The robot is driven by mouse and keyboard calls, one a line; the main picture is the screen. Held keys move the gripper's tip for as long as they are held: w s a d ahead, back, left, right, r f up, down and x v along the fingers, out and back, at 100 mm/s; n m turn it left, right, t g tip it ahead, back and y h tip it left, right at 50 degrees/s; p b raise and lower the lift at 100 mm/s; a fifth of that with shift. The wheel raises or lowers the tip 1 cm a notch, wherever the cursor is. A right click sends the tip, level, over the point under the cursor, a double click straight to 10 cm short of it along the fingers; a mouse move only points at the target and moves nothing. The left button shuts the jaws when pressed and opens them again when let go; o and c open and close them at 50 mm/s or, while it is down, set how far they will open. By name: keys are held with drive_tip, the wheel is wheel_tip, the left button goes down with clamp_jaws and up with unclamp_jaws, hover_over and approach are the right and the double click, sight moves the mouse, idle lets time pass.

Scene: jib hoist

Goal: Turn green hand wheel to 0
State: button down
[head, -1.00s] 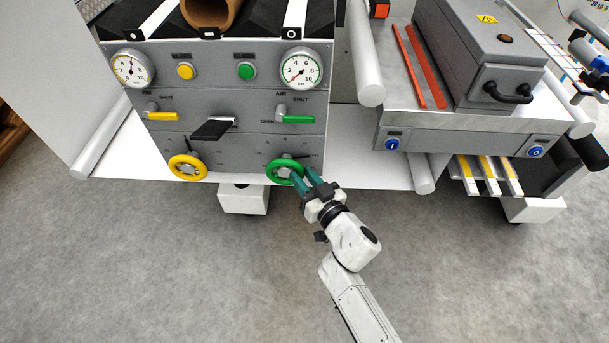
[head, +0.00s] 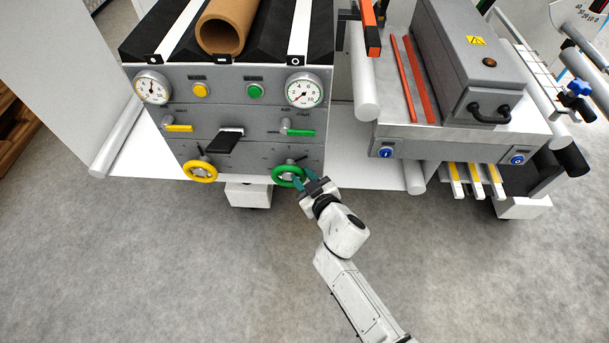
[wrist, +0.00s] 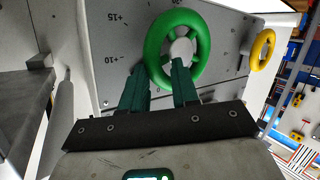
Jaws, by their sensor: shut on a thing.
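The green hand wheel (head: 288,173) is on the lower right of the grey panel (head: 255,158). It also shows in the wrist view (wrist: 205,50), with scale marks +15 and +10 on the panel to its left. My gripper (head: 302,180) is at the wheel's right side in the head view. In the wrist view its two dark green fingers (wrist: 160,82) straddle the lower left part of the rim, one outside and one inside near the grey hub. It is shut on the rim. The wheel's pointer and its exact reading cannot be made out.
A yellow hand wheel (head: 200,171) is on the panel's left. A grey box (head: 468,70) stands right. The floor in front is clear.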

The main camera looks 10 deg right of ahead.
sight(288, 170)
drive_tip(key=shift+w+a+r+n+p, duration=0.15)
drive_tip(key=shift+a+r+n+p, duration=0.15)
drive_tip(key=shift+r+p, duration=0.3)
drive_tip(key=shift+w+a+r+n+g+h+p, duration=0.2)
drive_tip(key=shift+a+r+n+g+h+p, duration=0.4)
drive_tip(key=shift+n+h+p, duration=0.45)
drive_tip(key=shift+w+a+r+n+g+h+p, duration=0.1)
drive_tip(key=shift+a+r+n+g+h+p, duration=0.15)
drive_tip(key=shift+n+h, duration=0.2)
drive_tip(key=shift+w+a+n+g+h+p, duration=0.1)
drive_tip(key=shift+a+n+g+h+p, duration=0.05)
drive_tip(key=shift+a+n+g+h, duration=0.2)
drive_tip(key=shift+w+a+n+g+h, duration=0.15)
drive_tip(key=shift+a+n+g+h, duration=0.15)
drive_tip(key=shift+a+n+h, duration=0.35)
drive_tip(key=shift+d, duration=0.1)
drive_tip(key=c, duration=0.8)
unclamp_jaws()
drive_tip(key=shift+f+h, duration=0.1)
drive_tip(key=shift+h, duration=0.2)
drive_tip(key=shift+c, duration=0.2)
drive_tip(key=shift+d, duration=0.1)
